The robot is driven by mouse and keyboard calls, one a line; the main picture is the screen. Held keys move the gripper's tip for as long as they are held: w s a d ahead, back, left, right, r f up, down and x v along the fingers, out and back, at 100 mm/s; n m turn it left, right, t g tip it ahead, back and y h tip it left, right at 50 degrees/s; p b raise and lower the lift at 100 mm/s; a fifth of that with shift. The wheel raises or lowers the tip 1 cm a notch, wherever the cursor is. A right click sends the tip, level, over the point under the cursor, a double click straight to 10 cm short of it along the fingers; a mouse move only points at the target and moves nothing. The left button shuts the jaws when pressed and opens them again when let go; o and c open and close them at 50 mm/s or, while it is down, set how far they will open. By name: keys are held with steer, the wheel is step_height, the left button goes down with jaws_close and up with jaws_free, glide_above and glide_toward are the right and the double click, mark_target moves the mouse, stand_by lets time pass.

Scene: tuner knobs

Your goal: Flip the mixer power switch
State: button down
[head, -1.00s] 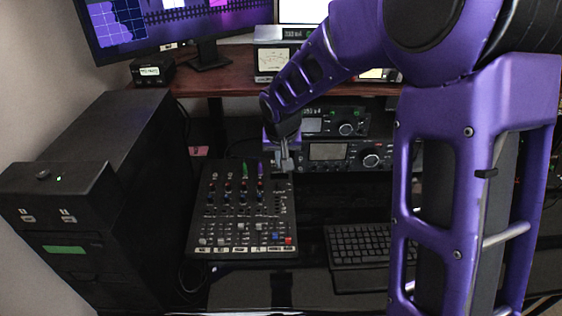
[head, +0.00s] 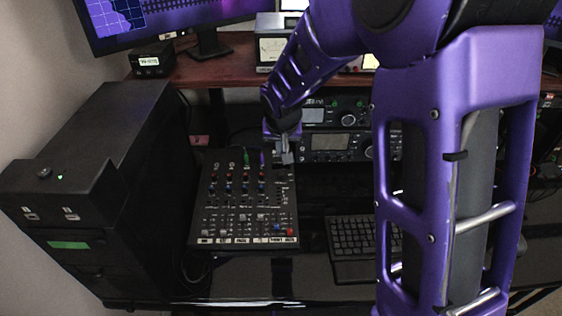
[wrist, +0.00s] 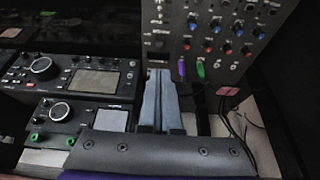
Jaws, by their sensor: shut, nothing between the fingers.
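The mixer (head: 243,212) is a dark panel with rows of coloured knobs and a red button, lying on the lower desk in the head view. Its back part shows at the top of the wrist view (wrist: 213,52), with a purple and a green plug at its edge. My gripper (head: 287,157) is at the mixer's back right corner. In the wrist view my gripper (wrist: 160,82) has its two grey fingers together with nothing between them, their tips at the mixer's back edge. I cannot tell whether they touch it. The power switch is not clearly made out; the fingers may hide it.
Radio units with large dials (head: 340,145) stand behind and right of the mixer, close to my gripper. A keyboard (head: 365,237) lies to the right. A black cabinet (head: 85,200) stands at the left. A monitor (head: 160,20) is on the upper wooden shelf (head: 235,65).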

mark_target(281, 173)
steer(key=b+x, duration=0.1)
steer(key=x, duration=1.2)
steer(key=shift+f, duration=0.2)
steer(key=shift+w+f, duration=0.1)
steer(key=shift+w+p, duration=0.1)
steer(key=shift+p, duration=0.5)
steer(key=shift+w+f+g, duration=0.1)
steer(key=shift+g, duration=0.2)
